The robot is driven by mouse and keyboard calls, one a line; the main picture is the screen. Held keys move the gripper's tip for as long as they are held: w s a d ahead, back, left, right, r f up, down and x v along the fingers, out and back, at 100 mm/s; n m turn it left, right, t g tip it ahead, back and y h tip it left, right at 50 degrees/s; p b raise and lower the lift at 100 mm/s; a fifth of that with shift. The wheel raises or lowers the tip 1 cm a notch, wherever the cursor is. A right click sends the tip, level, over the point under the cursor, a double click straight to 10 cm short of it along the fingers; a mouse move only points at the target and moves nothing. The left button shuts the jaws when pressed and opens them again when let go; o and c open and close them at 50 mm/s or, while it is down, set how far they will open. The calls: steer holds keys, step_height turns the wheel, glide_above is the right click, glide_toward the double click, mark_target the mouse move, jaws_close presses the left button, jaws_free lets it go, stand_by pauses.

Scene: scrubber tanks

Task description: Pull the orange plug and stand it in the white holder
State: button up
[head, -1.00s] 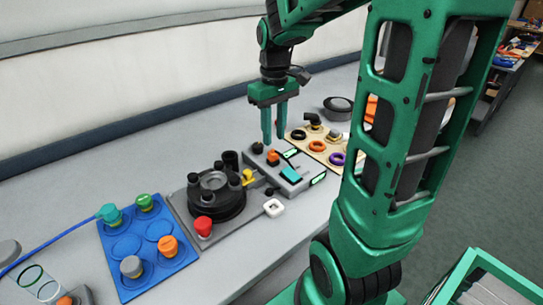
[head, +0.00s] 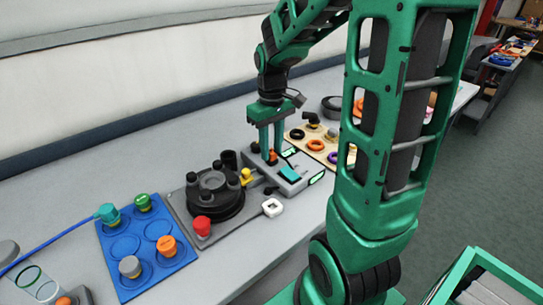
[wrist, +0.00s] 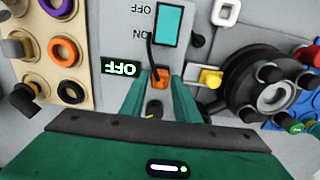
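The orange plug (head: 271,157) sits on the grey switch box (head: 290,178), with a dark cable running from it; it also shows in the wrist view (wrist: 160,78). My gripper (head: 270,151) points down over it, its two green fingers on either side of the plug. In the wrist view my gripper (wrist: 160,92) looks open, with narrow gaps beside the plug. The white holder (head: 273,207), a small square ring, stands in front of the box and apart from it; it also shows in the wrist view (wrist: 226,12).
The box has a teal rocker switch (wrist: 168,24) and a display (wrist: 121,68) reading OFF. A yellow knob (wrist: 210,78) and a black round fixture (head: 215,192) are beside it. A blue tray (head: 118,238) with coloured knobs is at left; a beige ring board (head: 318,143) is behind.

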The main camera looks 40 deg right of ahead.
mark_target(271, 151)
jaws_close()
steer(key=shift+r, duration=0.15)
steer(key=shift+r, duration=2.35)
